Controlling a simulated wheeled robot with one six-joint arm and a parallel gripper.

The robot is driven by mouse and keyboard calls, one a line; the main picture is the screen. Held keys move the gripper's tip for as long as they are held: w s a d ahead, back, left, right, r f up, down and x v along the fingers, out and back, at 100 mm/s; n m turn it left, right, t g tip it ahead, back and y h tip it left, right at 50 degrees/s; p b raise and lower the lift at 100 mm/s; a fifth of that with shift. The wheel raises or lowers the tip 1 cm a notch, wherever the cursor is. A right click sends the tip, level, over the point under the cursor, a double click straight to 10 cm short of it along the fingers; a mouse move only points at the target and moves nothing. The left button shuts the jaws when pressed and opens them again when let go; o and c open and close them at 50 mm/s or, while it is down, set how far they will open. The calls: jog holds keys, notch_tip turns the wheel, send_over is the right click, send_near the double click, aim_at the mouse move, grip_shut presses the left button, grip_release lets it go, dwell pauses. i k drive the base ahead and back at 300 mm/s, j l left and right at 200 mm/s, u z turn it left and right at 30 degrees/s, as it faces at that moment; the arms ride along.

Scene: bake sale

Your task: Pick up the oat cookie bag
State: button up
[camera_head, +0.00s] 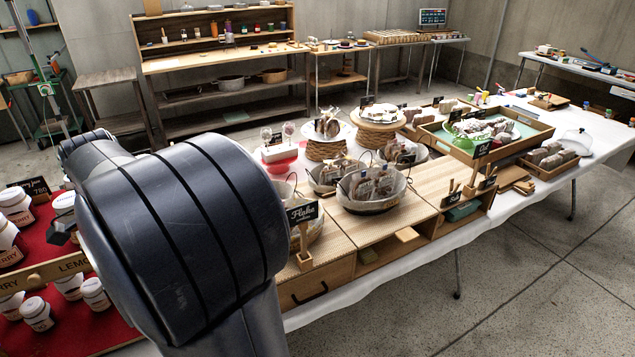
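A wooden tray (448,150) on the right part of the long table has a small black sign (482,149) that seems to read "Oat". Several bags (484,128) lie in it on something green; I take these as the oat cookie bags, but their labels are too small to read. My arm's large dark link fills the left foreground. A small dark grey piece, perhaps the tip of my gripper (62,232), shows at its left edge above the jars, far from the tray. The rest of the gripper is hidden, so its opening does not show.
Wire baskets with bags (372,188) and a "Flake" sign (303,213) stand mid-table. A cake stand (377,114) is behind them. Labelled jars (37,313) stand on a red surface at left. Open floor (540,260) lies at right.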

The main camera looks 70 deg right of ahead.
aim_at(385, 175)
jog(key=l+z, duration=0.1)
jog(key=z, duration=0.35)
jog(key=l+z, duration=0.1)
jog(key=z, duration=0.3)
jog(key=l+z, duration=0.1)
jog(key=z, duration=0.35)
jog(key=i+l, duration=0.1)
jog(key=l, duration=0.3)
jog(key=i+l, duration=0.15)
jog(key=l, duration=0.3)
jog(key=i+l, duration=0.1)
jog(key=l, duration=0.3)
jog(key=i+l, duration=0.15)
jog(key=l, duration=0.3)
